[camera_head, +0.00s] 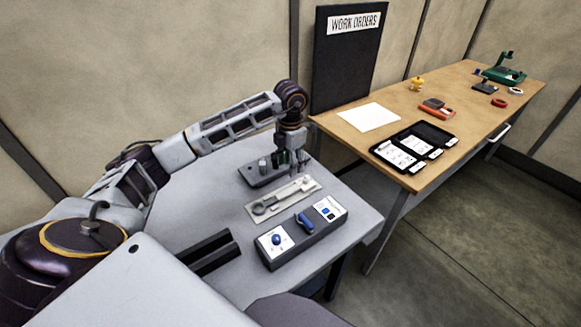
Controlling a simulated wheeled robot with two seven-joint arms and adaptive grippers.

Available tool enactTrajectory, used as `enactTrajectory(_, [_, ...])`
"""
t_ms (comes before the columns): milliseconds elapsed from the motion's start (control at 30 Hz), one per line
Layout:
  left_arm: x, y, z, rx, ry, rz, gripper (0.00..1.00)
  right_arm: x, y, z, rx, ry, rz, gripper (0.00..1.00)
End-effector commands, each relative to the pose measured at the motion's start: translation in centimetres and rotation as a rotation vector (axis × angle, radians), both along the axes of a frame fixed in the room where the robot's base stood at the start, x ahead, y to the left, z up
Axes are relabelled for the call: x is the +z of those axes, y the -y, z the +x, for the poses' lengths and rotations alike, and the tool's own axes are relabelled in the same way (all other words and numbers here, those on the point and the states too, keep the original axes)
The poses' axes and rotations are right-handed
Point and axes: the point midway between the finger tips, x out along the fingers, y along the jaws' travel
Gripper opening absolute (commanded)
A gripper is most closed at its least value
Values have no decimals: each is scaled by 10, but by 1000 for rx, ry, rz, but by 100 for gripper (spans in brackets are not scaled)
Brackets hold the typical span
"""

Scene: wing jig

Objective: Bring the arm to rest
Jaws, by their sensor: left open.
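My left arm reaches in from the left over a grey table (205,290). My left gripper (291,160) points down at the table's back edge, beside a dark fixture block (258,178) with upright pegs. The gripper is small in view; its fingers are open, and I see nothing held between them. Whether the fingertips touch the block is hard to tell. My right gripper is not in view.
A light plate with a wrench-shaped part (283,200) and a control box (300,236) with blue knobs lie nearest the gripper. A black rail (205,255) lies to the left. A wooden bench (480,100) with a black tray (416,150) stands at right.

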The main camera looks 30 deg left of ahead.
Motion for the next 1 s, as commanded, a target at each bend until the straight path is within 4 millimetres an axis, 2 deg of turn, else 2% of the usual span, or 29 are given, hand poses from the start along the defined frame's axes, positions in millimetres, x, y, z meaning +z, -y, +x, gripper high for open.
enactTrajectory(767, [1, 0, 0, 0, 0, 0, 50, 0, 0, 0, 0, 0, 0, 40])
enactTrajectory(1000, [11, 0, 0, 0, 0, 0, 50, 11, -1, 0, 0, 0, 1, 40])
